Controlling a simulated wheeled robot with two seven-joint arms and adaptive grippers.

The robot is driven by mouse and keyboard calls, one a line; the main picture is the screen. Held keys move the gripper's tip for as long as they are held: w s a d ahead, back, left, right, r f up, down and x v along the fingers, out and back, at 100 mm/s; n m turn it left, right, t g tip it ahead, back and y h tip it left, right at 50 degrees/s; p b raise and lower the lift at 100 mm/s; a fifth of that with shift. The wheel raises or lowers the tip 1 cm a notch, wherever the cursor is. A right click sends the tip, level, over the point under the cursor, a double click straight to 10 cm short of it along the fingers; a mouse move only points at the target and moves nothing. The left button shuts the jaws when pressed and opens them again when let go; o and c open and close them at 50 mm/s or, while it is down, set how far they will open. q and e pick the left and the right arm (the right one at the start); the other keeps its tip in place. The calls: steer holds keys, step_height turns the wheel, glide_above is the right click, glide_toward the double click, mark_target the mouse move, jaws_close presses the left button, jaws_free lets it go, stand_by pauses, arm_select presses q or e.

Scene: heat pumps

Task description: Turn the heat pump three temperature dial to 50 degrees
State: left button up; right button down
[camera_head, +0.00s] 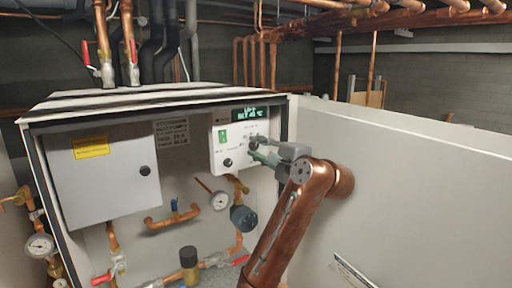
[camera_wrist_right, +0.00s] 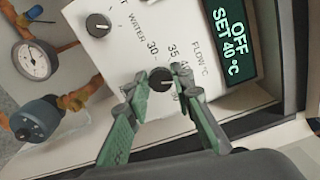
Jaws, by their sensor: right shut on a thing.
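The white control panel (camera_head: 224,152) of the heat pump has a dark display (camera_head: 250,114). In the right wrist view the display (camera_wrist_right: 229,40) reads "OFF SET 40 °C". A small black round dial (camera_wrist_right: 161,79) with a pale pointer line sits beside the label "FLOW °C" and numbers including 30 and 35. My right gripper (camera_wrist_right: 163,88) has its green fingers on either side of this dial, shut on it. In the head view my right gripper (camera_head: 256,149) is at the panel's right side and largely hides the dial. My left gripper is not in view.
A second black knob (camera_wrist_right: 98,25), marked "WATER", is on the same panel. A grey box (camera_head: 103,178) is left of the panel. A gauge (camera_head: 220,201) and copper pipes are below. A large pale panel (camera_head: 420,190) stands to the right of my right arm.

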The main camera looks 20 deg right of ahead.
steer(key=m, duration=0.3)
steer(key=shift+d+p, duration=0.1)
steer(key=shift+p, duration=0.3)
steer(key=m+p, duration=0.1)
steer(key=m, duration=0.2)
steer(key=shift+m, duration=0.3)
steer(key=m+p, duration=0.1)
steer(key=m, duration=0.2)
steer(key=m+p, duration=0.1)
steer(key=m, duration=0.1)
steer(key=shift+d+f+p, duration=0.1)
steer(key=shift+f+p, duration=0.2)
steer(key=shift+p, duration=0.05)
steer(key=shift+m, duration=0.3)
steer(key=c, duration=2.1)
jaws_free()
steer(key=o, duration=0.4)
steer(key=shift+s+r, duration=0.15)
steer(key=shift+r, duration=0.05)
